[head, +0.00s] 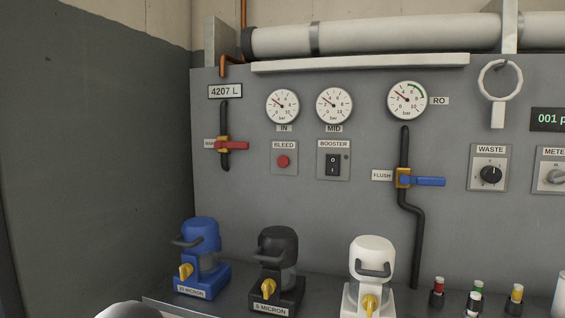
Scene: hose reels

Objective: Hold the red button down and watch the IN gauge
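The red button (283,161) sits on a small grey plate labelled BLEED on the grey panel. Nothing touches it, and whether it is pressed in cannot be told. The IN gauge (282,106) is a round white dial in bar directly above it. Its dark red needle points to the upper left, at the low part of the scale; the exact reading is too small to tell. Neither of my grippers is in view.
A MID gauge (334,105) and BOOSTER switch (333,165) are just right of the button. A red-handled valve (232,146) is to its left. Blue (201,243), black (278,255) and white (372,262) filter housings stand on the ledge below. The panel face before the button is clear.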

